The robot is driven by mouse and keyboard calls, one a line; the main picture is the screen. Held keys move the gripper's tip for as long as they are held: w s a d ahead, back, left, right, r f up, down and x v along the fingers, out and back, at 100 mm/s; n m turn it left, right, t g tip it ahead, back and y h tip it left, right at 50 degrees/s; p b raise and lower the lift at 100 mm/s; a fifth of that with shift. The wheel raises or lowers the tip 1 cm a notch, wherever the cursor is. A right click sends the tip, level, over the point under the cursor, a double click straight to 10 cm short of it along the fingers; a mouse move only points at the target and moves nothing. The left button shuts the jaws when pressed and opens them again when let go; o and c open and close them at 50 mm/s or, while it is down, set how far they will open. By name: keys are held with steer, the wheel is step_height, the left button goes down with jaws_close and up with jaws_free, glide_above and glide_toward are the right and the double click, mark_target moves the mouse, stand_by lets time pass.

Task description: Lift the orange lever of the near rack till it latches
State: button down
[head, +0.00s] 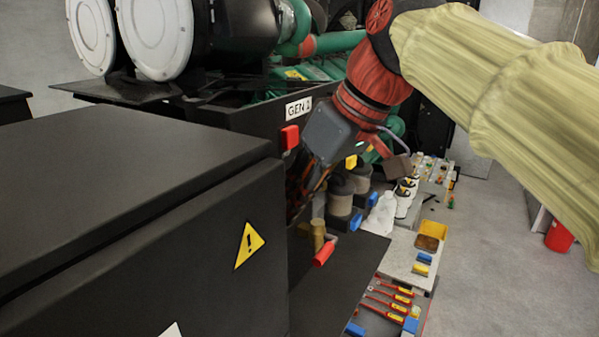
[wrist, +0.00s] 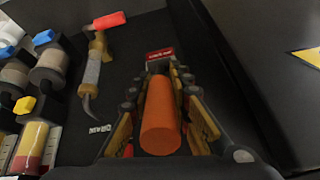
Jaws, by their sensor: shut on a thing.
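The orange lever (wrist: 161,120) is a thick round bar in the middle of the wrist view, pointing toward the camera. My gripper (wrist: 163,92) has its yellow-padded fingers on both sides of the lever and is shut on it. A small red label (wrist: 160,54) with white letters sits just beyond the lever on the dark panel. In the head view my gripper (head: 302,187) reaches down beside the dark rack under the GEN sign (head: 299,109). Its fingertips and the lever are mostly hidden there by the black cabinet, and the latch cannot be made out.
A black cabinet (head: 150,200) with a yellow warning triangle (head: 249,246) stands close on the left. A red-handled valve (wrist: 95,60) is left of my gripper in the wrist view, with filters (wrist: 48,68) farther left.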

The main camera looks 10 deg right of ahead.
steer(key=shift+w+a+r+g+h+p, duration=0.5)
steer(key=shift+a+g+h+p, duration=0.1)
steer(key=shift+a+h+p, duration=0.15)
steer(key=shift+w+a+g+h+p, duration=0.15)
steer(key=shift+w+g+h+p, duration=0.2)
steer(key=shift+h, duration=0.3)
steer(key=shift+s, duration=0.1)
steer(key=c, duration=1.7)
jaws_free()
steer(key=shift+a+f, duration=0.1)
steer(key=shift+o, duration=0.4)
steer(key=v, duration=0.7)
steer(key=shift+r, duration=0.3)
